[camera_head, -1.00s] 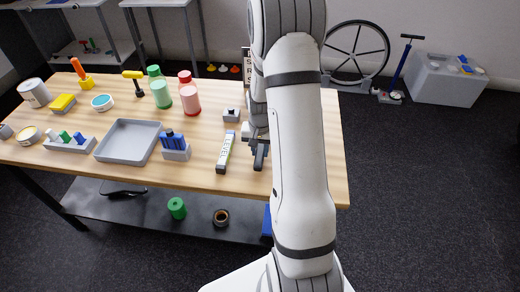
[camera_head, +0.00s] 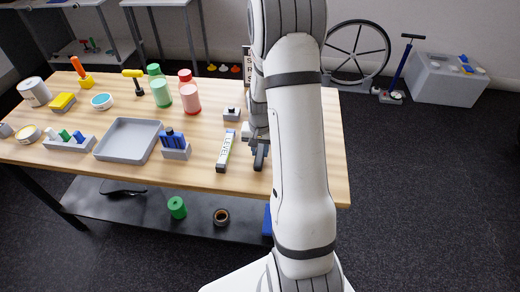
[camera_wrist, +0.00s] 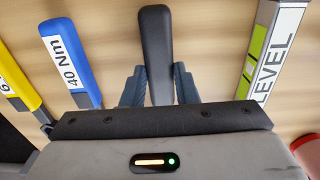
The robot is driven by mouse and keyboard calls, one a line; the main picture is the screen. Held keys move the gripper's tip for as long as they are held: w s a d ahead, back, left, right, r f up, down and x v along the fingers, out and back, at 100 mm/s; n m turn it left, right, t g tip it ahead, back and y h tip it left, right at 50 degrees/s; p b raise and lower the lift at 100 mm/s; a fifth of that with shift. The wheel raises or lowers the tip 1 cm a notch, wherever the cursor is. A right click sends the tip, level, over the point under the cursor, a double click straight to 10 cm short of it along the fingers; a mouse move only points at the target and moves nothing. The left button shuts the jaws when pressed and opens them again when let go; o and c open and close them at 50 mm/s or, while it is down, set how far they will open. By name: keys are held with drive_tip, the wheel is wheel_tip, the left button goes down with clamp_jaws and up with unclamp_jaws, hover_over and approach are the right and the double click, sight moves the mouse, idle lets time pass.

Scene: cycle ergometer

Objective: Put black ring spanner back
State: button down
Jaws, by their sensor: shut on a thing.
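The black ring spanner (camera_wrist: 156,45) shows in the wrist view as a dark, rounded handle running up from between my fingers. My gripper (camera_wrist: 158,84) is shut on it, one finger on each side. The spanner's other end is hidden behind the gripper body. In the head view my gripper (camera_head: 259,148) is low over the right part of the workbench, just right of the level, and is partly covered by my arm. A small dark part of the spanner (camera_head: 260,161) seems to show below it there.
The level (camera_head: 226,150) lies close to the gripper; it also shows in the wrist view (camera_wrist: 272,50). A blue 40 Nm handle (camera_wrist: 70,62) and a yellow handle (camera_wrist: 18,80) are on the other side. A grey tray (camera_head: 129,140) and blue-marker holder (camera_head: 176,153) stand further left on the workbench (camera_head: 195,178).

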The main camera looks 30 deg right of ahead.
drive_tip(key=shift+f+b, duration=0.2)
drive_tip(key=shift+b, duration=0.1)
idle(0.5)
drive_tip(key=c, duration=1.1)
unclamp_jaws()
drive_tip(key=shift+o, duration=0.2)
wheel_tip(320, 180, up, 7)
drive_tip(key=shift+r, duration=0.4)
drive_tip(key=shift+s+a+r, duration=0.1)
drive_tip(key=shift+r, duration=0.1)
drive_tip(key=s+a+r+n+t, duration=0.1)
drive_tip(key=s+a+r+n, duration=0.2)
drive_tip(key=s+a+r, duration=0.3)
drive_tip(key=s+a+r+n+t, duration=0.1)
drive_tip(key=s+a+r+n, duration=0.2)
drive_tip(key=s+a+r, duration=0.4)
drive_tip(key=s+r, duration=0.1)
drive_tip(key=s, duration=0.5)
drive_tip(key=shift+r+n+t, duration=0.4)
